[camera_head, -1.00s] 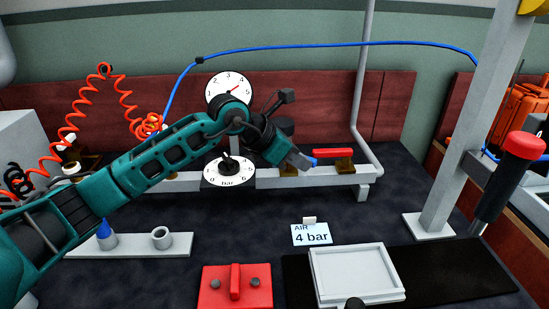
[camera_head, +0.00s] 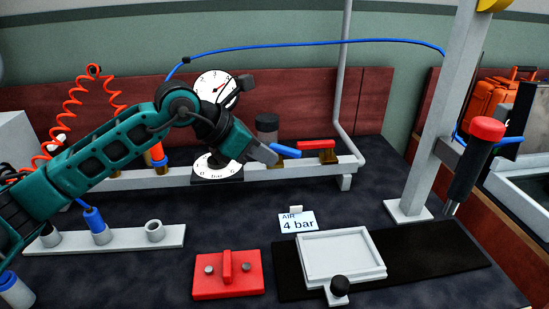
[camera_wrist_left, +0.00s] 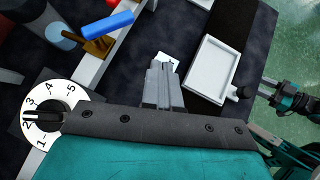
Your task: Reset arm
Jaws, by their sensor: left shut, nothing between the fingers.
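My left gripper (camera_head: 270,156) is shut and empty, above the grey rail in the head view. It hangs just in front of the white dial with a black knob (camera_head: 214,172) and partly covers it. Its shut fingers also show in the left wrist view (camera_wrist_left: 163,88). The blue lever (camera_head: 285,151) lies just beyond the fingertips in the head view; in the wrist view the blue lever (camera_wrist_left: 107,24) is clearly apart from the fingers. What looks like my right gripper (camera_wrist_left: 270,84) shows small at the right edge of the wrist view; its fingers are unclear.
A red lever (camera_head: 316,144) sits on the rail. An upper gauge (camera_head: 211,84) is partly behind my arm. A "4 bar" card (camera_head: 297,222), red block (camera_head: 227,288) and white tray (camera_head: 303,269) are in front. A grey post (camera_head: 436,130) stands right.

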